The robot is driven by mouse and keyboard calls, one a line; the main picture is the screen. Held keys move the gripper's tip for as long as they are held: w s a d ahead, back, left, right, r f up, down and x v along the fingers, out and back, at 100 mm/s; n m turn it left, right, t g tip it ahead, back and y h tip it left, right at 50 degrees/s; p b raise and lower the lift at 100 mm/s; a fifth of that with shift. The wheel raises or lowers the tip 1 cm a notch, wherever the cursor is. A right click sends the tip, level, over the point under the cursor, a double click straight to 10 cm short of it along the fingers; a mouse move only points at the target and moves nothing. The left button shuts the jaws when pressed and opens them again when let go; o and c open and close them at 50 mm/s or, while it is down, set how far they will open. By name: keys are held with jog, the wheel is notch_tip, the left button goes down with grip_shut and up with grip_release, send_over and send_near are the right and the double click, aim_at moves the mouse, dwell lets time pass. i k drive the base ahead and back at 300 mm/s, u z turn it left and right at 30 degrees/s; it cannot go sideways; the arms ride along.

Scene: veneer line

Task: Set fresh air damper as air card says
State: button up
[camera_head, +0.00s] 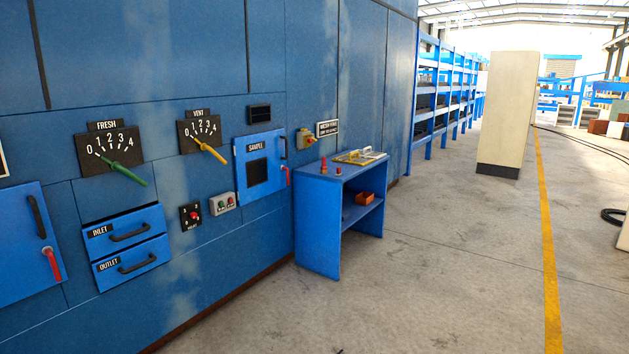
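The fresh air damper is a dark dial plate (128,150) marked FRESH, with numbers 0 to 4, on the blue machine wall at the left. Its green lever (128,174) has the thick handle toward the lower right and the thin end toward the upper left, close to the 0. No card readable as the air card shows. A pale card-like edge (3,163) is cut off at the left border, and its text is out of frame. My gripper is not in view.
A VENT dial (205,132) with a yellow lever (212,153) is to the right. Below are INLET (125,231) and OUTLET (132,262) drawers. A SAMPLE door (259,165) and a blue bench (318,215) stand farther right. The floor (420,260) in front is clear.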

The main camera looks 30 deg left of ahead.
aim_at(115, 166)
jog(key=u, duration=2.5)
jog(key=i, duration=3.5)
jog(key=z, duration=0.35)
